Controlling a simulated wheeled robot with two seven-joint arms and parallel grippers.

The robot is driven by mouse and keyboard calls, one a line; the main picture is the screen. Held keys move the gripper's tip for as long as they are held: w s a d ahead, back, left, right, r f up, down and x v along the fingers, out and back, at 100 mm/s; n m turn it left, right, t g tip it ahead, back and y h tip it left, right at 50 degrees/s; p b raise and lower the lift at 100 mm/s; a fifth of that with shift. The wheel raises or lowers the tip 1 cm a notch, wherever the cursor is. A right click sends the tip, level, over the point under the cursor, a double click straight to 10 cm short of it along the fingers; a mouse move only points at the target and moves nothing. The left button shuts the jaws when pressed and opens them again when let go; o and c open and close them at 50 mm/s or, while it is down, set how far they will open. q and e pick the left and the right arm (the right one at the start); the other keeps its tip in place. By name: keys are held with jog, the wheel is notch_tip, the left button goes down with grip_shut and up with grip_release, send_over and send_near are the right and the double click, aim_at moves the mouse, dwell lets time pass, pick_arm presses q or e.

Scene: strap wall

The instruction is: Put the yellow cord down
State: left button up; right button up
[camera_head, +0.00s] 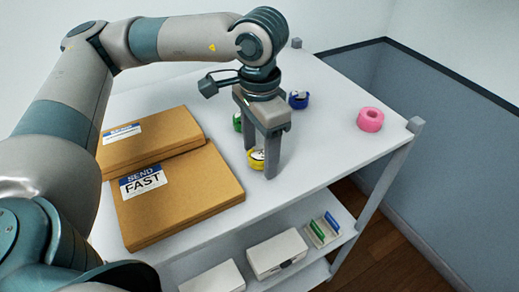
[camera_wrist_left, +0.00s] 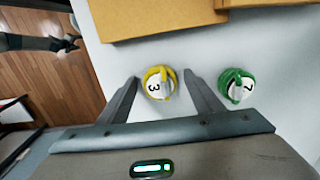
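The yellow cord (camera_head: 257,160) is a small coil around a white centre. It lies on the white top shelf (camera_head: 330,150); the left wrist view shows it (camera_wrist_left: 159,83) with a "3" on its face. My left gripper (camera_head: 260,162) points down over it, fingers open on either side. In the left wrist view a gap shows between the cord and each finger. In the head view a finger partly covers the cord. My right gripper is in neither view.
A green cord (camera_wrist_left: 236,88) marked "7" lies just beyond the right finger. A blue cord (camera_head: 298,99) and a pink roll (camera_head: 370,119) are farther back. Brown boxes (camera_head: 180,197) fill the left. White boxes (camera_head: 277,254) stand on the lower shelf. Clear shelf lies right of my gripper.

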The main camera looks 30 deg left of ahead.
aim_at(260, 153)
pick_arm(q)
jog(key=shift+r, duration=0.1)
jog(key=shift+r, duration=0.25)
notch_tip(260, 153, up, 12)
jog(key=b, duration=0.3)
jog(key=shift+f, duration=0.2)
jog(key=shift+s+d+f, duration=0.1)
dwell(0.5)
